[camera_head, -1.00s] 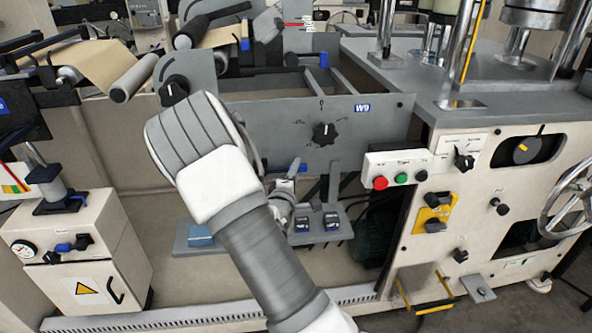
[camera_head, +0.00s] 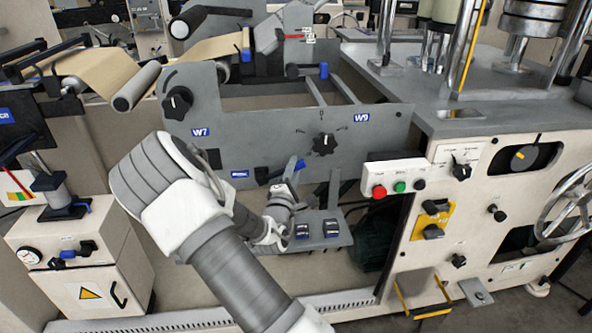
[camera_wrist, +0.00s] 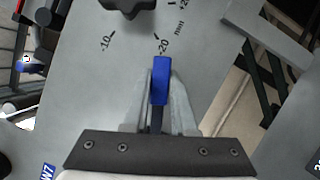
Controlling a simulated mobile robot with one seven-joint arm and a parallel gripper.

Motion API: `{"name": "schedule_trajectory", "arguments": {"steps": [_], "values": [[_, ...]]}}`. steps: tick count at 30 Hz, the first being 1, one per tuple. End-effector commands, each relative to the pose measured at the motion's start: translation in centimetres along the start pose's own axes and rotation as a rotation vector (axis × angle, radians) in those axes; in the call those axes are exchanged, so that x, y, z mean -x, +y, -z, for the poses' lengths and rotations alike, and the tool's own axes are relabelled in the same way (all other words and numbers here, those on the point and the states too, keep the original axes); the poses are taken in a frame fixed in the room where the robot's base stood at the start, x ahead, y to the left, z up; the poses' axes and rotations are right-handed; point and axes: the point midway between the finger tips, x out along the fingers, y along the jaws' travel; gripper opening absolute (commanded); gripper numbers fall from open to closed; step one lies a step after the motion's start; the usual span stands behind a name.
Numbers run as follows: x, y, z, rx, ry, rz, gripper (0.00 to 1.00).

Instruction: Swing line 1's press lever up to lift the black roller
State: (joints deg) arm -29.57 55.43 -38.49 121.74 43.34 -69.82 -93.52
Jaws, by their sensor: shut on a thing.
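My gripper (camera_wrist: 160,108) is shut on a blue-tipped lever (camera_wrist: 160,82), whose blue end sticks out between the two grey fingers in the wrist view. In the head view the gripper (camera_head: 287,184) is small and partly hidden by my own arm, below the grey panel's knob. The blue lever end (camera_head: 298,165) shows just above it, tilted up. A black roller (camera_head: 203,18) lies at the top left, above the brown web. I cannot tell from these frames whether it touches the web or how the lever links to it.
The grey panel (camera_head: 270,104) carries a black scale knob (camera_head: 324,144) close above my gripper. A box with red, green and black buttons (camera_head: 399,186) stands to the right. Blue-black clamps (camera_head: 331,228) sit on a plate below. A white cabinet (camera_head: 84,262) stands at left.

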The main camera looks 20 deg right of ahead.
Motion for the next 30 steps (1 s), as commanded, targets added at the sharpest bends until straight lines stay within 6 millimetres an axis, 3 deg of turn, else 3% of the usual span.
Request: {"name": "schedule_trajectory", "arguments": {"steps": [16, 30], "values": [[0.6, 5.0, 1.4, 0.486, 0.003, -0.210, 0.00], [1.5, 7.6, 3.7, 0.855, 0.000, -0.363, 0.00]]}}
